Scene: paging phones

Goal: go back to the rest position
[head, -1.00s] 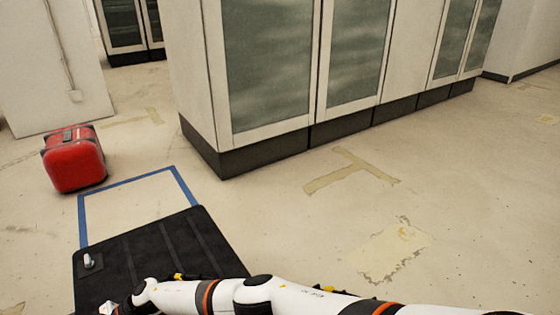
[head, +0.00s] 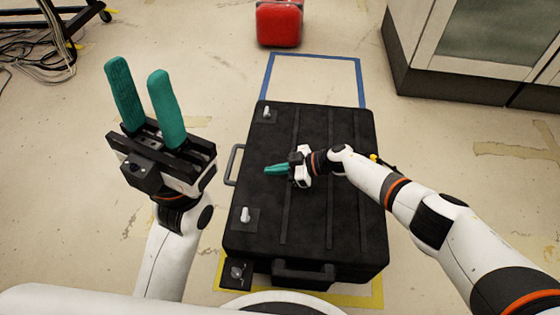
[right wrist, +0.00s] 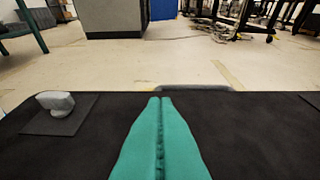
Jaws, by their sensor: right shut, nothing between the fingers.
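My left gripper (head: 139,100) stands at the left of the head view with its two green fingers apart, pointing up and away, with nothing between them. My right gripper (head: 272,170) is low over the black case (head: 345,240), its green fingers together and empty, pointing left. In the right wrist view the shut green fingers (right wrist: 160,135) lie over the dark case top (right wrist: 255,140). I cannot tell whether they touch the lid.
Grey latch knobs (head: 245,215) stand on the case, and handles (head: 234,165) stick out at its sides. Blue tape (head: 315,56) marks a bare floor area beyond it. A red case (head: 279,24) stands further off. Cabinets (head: 480,45) are at the right, cables (head: 40,45) at upper left.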

